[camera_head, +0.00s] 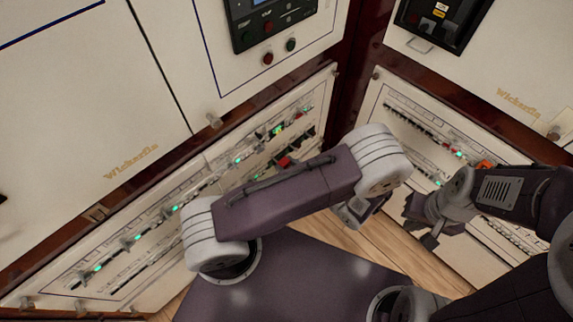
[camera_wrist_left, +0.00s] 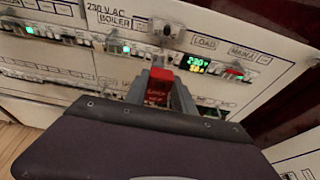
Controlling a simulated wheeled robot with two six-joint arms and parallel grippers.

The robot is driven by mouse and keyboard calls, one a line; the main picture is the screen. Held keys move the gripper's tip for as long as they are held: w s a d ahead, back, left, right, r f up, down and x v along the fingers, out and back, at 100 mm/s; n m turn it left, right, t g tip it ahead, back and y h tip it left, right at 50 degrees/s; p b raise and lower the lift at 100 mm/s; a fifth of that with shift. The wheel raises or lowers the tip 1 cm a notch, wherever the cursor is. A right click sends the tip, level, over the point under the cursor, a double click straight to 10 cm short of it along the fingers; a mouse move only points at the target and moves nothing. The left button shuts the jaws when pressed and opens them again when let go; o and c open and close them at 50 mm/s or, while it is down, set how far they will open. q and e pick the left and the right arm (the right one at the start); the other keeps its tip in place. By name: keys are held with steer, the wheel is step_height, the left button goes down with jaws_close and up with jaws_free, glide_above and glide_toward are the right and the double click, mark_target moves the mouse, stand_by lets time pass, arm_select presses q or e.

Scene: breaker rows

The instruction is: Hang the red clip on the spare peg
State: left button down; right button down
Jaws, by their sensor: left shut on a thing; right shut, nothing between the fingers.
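The red clip (camera_wrist_left: 158,86), with pale lettering on its face, is between the fingers of my left gripper (camera_wrist_left: 161,76) in the left wrist view. The gripper is shut on it, in front of the breaker panel. In the head view my own arm hides most of this gripper; a red patch (camera_head: 285,162) shows just above the arm link and appears to be the clip. I cannot pick out the spare peg for certain. My right gripper (camera_head: 428,240) is shut and empty near the right panel.
The left breaker panel (camera_head: 135,240) has rows of breakers with green lights and a lit display (camera_wrist_left: 196,64). A knob (camera_wrist_left: 166,30) projects at its upper edge. The right panel (camera_head: 400,90) carries an orange-red item (camera_head: 485,164). Wooden floor shows between.

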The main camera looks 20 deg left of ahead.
mark_target(265, 147)
arm_select(q)
steer(key=shift+r, duration=0.1)
steer(key=shift+a, duration=0.25)
steer(key=shift+w+a+p, duration=0.1)
steer(key=shift+w+a, duration=0.25)
steer(key=shift+a, duration=0.5)
steer(key=shift+w+a+p, duration=0.1)
steer(key=shift+w+a, duration=0.25)
steer(key=shift+a, duration=0.45)
steer(key=shift+w+a+p, duration=0.1)
steer(key=shift+w+a, duration=0.25)
steer(key=shift+a, duration=0.5)
steer(key=shift+p, duration=0.3)
steer(key=shift+w+a, duration=0.25)
steer(key=shift+a, duration=0.35)
steer(key=shift+w+a, duration=0.25)
steer(key=shift+a, duration=0.4)
steer(key=shift+w+a, duration=0.25)
steer(key=shift+a, duration=0.35)
steer(key=c, duration=1)
jaws_free()
steer(key=shift+o, duration=0.2)
steer(key=shift+d, duration=0.1)
